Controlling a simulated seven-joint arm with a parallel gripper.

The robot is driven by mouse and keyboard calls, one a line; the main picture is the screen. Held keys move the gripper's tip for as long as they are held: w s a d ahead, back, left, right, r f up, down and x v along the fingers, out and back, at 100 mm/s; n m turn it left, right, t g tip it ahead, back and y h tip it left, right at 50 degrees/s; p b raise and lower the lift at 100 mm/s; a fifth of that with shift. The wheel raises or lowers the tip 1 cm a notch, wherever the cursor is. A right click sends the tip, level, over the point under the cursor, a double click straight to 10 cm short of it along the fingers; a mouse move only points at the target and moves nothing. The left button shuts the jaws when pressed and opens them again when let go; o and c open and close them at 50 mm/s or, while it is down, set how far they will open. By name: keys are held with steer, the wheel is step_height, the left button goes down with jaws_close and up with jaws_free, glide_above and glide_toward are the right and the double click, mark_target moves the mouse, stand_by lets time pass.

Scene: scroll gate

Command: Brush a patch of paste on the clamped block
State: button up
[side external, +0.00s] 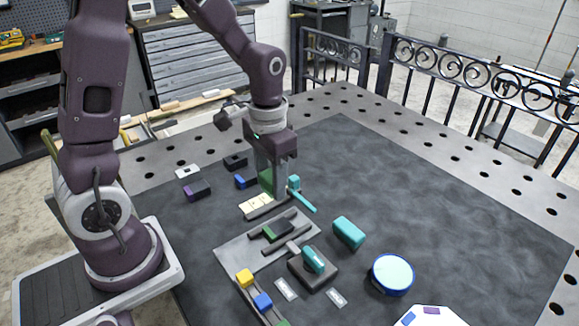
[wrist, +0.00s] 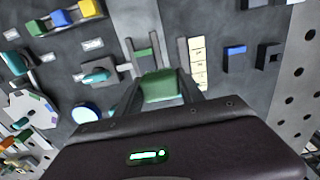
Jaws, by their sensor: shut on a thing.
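My gripper (side external: 273,192) is above the mat, just behind the clamp plate. It is shut on a green block-shaped thing (wrist: 161,87), which shows between the fingers in both views; whether it is a brush I cannot tell. The clamped block (side external: 277,231), dark with a green part, lies between grey bars on a grey plate (side external: 237,247). In the wrist view its green part (wrist: 144,53) shows just beyond the held thing. A round tin (side external: 392,273) with a pale blue top stands to the right; I cannot tell if it holds paste. It also shows in the wrist view (wrist: 85,113).
A teal piece with a thin bar (side external: 304,202) is close right of my gripper. A teal block (side external: 349,232) lies nearby, another (side external: 314,260) on a dark stand. Cream labelled tiles (side external: 257,204) lie beside the plate. A white tray (side external: 445,318) is front right. The mat's right side is clear.

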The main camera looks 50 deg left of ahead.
steer(key=shift+f, duration=3.7)
steer(key=shift+d+f, duration=0.25)
steer(key=shift+d, duration=0.05)
steer(key=shift+d+r, duration=0.25)
steer(key=shift+d, duration=1.1)
steer(key=shift+d+r, duration=0.25)
steer(key=shift+d, duration=1.05)
steer(key=shift+a+r, duration=0.15)
steer(key=shift+a, duration=0.85)
steer(key=shift+a+r, duration=0.1)
steer(key=shift+a, duration=1.9)
steer(key=shift+w+d, duration=0.15)
steer(key=shift+d, duration=2.85)
steer(key=shift+a, duration=2.75)
steer(key=shift+a+r, duration=0.1)
steer(key=shift+a, duration=0.15)
steer(key=shift+c, duration=0.6)
steer(key=shift+r, duration=0.35)
steer(key=shift+c, duration=0.7)
steer(key=shift+r, duration=2.8)
